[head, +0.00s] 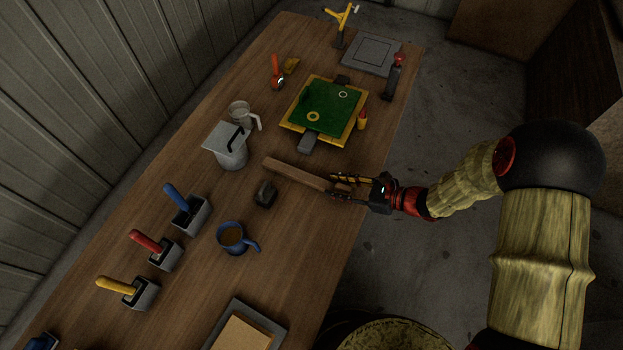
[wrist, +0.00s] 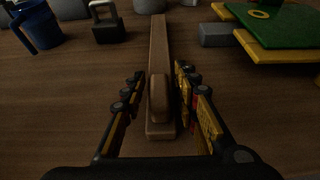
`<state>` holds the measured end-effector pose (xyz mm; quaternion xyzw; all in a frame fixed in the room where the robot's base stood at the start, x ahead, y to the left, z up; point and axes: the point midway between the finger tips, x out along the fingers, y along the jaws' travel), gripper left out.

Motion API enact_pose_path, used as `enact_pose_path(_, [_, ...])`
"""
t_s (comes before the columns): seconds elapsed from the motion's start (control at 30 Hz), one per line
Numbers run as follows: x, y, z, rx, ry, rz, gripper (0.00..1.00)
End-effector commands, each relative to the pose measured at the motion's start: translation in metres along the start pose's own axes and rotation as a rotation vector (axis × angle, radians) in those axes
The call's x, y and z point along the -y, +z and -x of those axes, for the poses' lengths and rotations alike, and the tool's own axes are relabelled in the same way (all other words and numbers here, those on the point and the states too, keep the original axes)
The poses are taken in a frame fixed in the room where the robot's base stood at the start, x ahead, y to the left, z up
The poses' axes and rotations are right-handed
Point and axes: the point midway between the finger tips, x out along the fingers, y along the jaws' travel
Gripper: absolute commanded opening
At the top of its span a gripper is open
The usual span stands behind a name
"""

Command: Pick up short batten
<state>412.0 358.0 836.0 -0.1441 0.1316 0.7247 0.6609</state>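A brown wooden batten (head: 293,174) lies flat on the table near its right edge. In the wrist view the batten (wrist: 159,45) runs away from me down the middle, with a raised rounded block (wrist: 158,98) on its near end. My gripper (head: 345,186) is at the batten's right end, low over the table. In the wrist view my gripper (wrist: 160,85) is open, with one finger on each side of the block. Gaps show between both fingers and the wood.
A dark weight (head: 265,194) stands beside the batten's far end. A green board on a yellow frame (head: 325,107) lies behind it. The table between mug and right edge is clear.

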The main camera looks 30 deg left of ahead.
Motion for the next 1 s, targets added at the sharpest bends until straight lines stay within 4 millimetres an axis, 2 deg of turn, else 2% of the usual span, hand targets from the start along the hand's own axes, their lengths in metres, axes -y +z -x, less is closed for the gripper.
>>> enact_pose_path(0.5, [0.0, 0.0, 0.0, 0.0, 0.0, 0.0, 0.0])
enact_pose_path(0.77, [0.0, 0.002, 0.001, 0.0, 0.0, 0.001, 0.0])
enact_pose_path(0.87, [0.001, 0.009, 0.004, 0.001, -0.001, 0.002, 0.0])
enact_pose_path(1.0, [0.001, 0.032, 0.013, 0.001, -0.001, 0.004, 0.0])
